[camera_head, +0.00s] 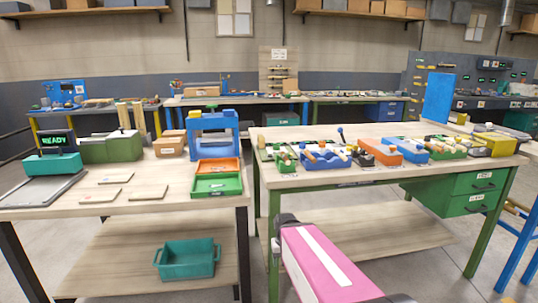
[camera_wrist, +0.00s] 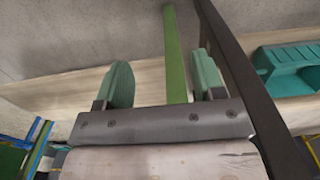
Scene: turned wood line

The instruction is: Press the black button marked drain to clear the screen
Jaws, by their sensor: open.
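A small black screen (camera_head: 54,139) with green letters reading "READY" stands on a teal base at the left end of the left workbench. I cannot make out a black button marked drain in either view; it is hidden or too small to tell. My gripper (camera_wrist: 165,82) shows in the wrist view with its two green fingers spread apart and nothing between them. It is well away from the screen, down near the bench legs, with a green leg (camera_wrist: 176,50) beyond the fingers.
The left workbench (camera_head: 150,207) holds flat wooden plates, a blue frame (camera_head: 213,122) and orange and green trays. The right workbench (camera_head: 345,183) holds several bins of parts. A teal crate (camera_head: 187,261) sits on the left lower shelf. A narrow gap separates the benches.

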